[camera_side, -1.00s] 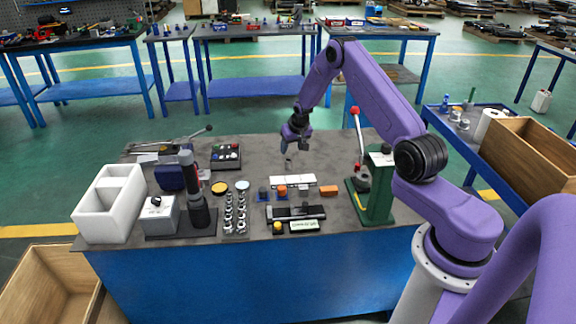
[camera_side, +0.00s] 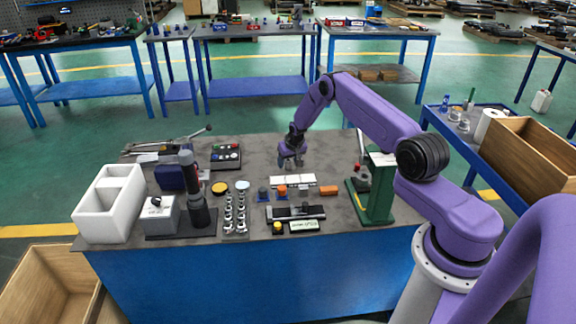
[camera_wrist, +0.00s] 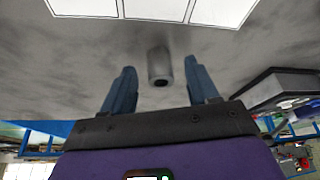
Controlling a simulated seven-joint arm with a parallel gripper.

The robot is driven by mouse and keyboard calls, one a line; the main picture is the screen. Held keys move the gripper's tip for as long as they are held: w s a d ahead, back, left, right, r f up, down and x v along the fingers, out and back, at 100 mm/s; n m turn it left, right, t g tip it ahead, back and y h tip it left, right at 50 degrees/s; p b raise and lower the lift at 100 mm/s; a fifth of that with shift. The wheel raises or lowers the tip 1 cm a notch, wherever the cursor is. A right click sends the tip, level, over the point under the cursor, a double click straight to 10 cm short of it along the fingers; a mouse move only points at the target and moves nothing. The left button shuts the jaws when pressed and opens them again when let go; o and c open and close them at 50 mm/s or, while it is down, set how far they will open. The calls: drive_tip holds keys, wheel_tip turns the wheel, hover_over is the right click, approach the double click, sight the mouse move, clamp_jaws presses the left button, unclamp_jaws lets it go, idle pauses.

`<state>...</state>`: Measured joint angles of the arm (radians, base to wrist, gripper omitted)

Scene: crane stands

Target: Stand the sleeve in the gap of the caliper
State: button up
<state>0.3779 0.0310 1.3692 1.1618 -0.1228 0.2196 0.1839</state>
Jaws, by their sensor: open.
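The sleeve (camera_wrist: 159,65) is a small grey cylinder with a dark hole in its near end. The fingers are spread, with clear space on both sides of the sleeve. In the side view my gripper (camera_side: 291,160) is low over the middle of the bench and mostly hides the sleeve. The caliper (camera_side: 297,213) appears to be the black and silver bar device near the front edge; its gap is too small to make out.
A white panelled strip (camera_side: 292,181) lies between my gripper and the caliper, with small blue and orange blocks before it. A green press (camera_side: 378,190) stands right. Left are a black column stand (camera_side: 197,200) and white bin (camera_side: 106,205). The bench behind my gripper is clear.

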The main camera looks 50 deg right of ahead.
drive_tip(key=shift+f, duration=0.1)
clamp_jaws()
idle(0.3)
